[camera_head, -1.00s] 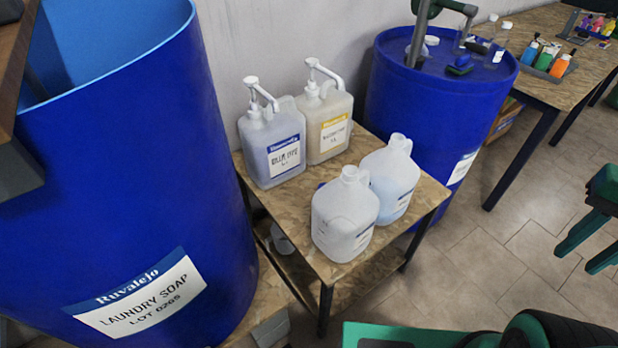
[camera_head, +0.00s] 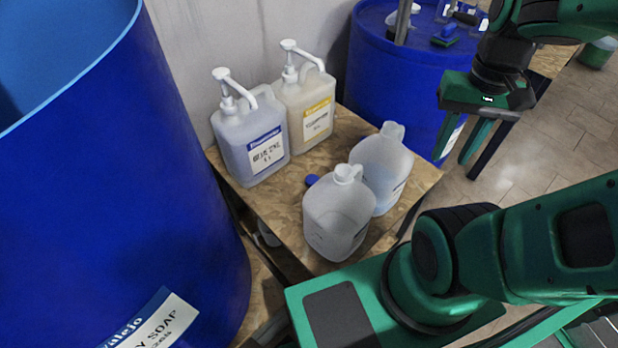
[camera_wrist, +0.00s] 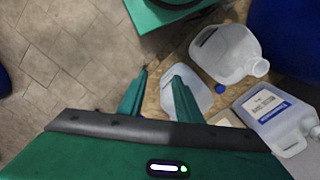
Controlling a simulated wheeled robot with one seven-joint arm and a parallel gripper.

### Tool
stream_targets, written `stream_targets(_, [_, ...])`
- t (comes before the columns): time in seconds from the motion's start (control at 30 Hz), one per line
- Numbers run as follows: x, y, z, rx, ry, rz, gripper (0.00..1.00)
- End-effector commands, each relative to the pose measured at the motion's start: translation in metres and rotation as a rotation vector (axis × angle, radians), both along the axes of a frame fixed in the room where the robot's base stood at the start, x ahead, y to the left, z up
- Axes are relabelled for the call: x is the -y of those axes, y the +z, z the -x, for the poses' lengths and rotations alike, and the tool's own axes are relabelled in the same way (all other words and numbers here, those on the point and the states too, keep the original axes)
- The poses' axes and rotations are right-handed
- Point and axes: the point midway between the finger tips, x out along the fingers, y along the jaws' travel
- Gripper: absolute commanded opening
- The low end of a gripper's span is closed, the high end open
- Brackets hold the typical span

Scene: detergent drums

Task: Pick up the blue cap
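The small blue cap (camera_head: 311,180) lies on the wooden table, just behind the nearer translucent jug and in front of the pump bottles. In the wrist view the blue cap (camera_wrist: 219,89) shows between the two jugs, right of my fingers. My gripper (camera_head: 452,160) is raised to the right of the table, in front of the rear blue drum. Its fingers point down and are apart and empty. In the wrist view my gripper (camera_wrist: 160,76) has a clear gap between its fingertips, well away from the cap.
Two open jugs, the nearer (camera_head: 337,215) and the farther (camera_head: 383,165), crowd the cap. Two pump bottles, blue-labelled (camera_head: 250,135) and yellow-labelled (camera_head: 306,108), stand behind it. A large blue drum (camera_head: 120,180) is at left, another (camera_head: 385,75) behind. The table's front left (camera_head: 268,205) is bare.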

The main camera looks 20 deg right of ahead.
Motion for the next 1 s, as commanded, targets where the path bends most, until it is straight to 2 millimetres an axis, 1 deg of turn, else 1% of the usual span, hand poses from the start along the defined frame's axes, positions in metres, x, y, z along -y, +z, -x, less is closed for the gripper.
stream_targets(0.07, [0.000, 0.000, 0.000, 0.000, 0.000, 0.000, 0.31])
stream_targets(0.13, [0.000, 0.000, -0.001, 0.002, 0.003, 0.001, 0.46])
stream_targets(0.17, [-0.006, 0.004, 0.006, 0.013, 0.010, 0.009, 0.53])
stream_targets(0.2, [-0.010, 0.006, 0.004, 0.027, 0.029, 0.019, 0.55])
stream_targets(0.27, [-0.013, 0.006, -0.011, 0.055, 0.078, 0.039, 0.55])
stream_targets(0.37, [-0.038, 0.007, -0.061, 0.141, 0.239, 0.081, 0.55])
stream_targets(0.4, [-0.053, 0.008, -0.088, 0.190, 0.328, 0.098, 0.55])
stream_targets(0.43, [-0.069, 0.008, -0.110, 0.228, 0.407, 0.107, 0.55])
stream_targets(0.5, [-0.101, 0.004, -0.149, 0.289, 0.569, 0.114, 0.55])
stream_targets(0.53, [-0.112, 0.001, -0.162, 0.302, 0.628, 0.113, 0.55])
stream_targets(0.6, [-0.129, -0.010, -0.183, 0.306, 0.740, 0.110, 0.55])
stream_targets(0.67, [-0.138, -0.022, -0.197, 0.294, 0.825, 0.106, 0.55])
stream_targets(0.7, [-0.143, -0.031, -0.204, 0.280, 0.880, 0.102, 0.55])
stream_targets(0.77, [-0.147, -0.045, -0.214, 0.256, 0.956, 0.096, 0.55])
stream_targets(0.87, [-0.154, -0.072, -0.228, 0.211, 1.082, 0.083, 0.55])
stream_targets(1.0, [-0.164, -0.112, -0.245, 0.149, 1.258, 0.060, 0.55])
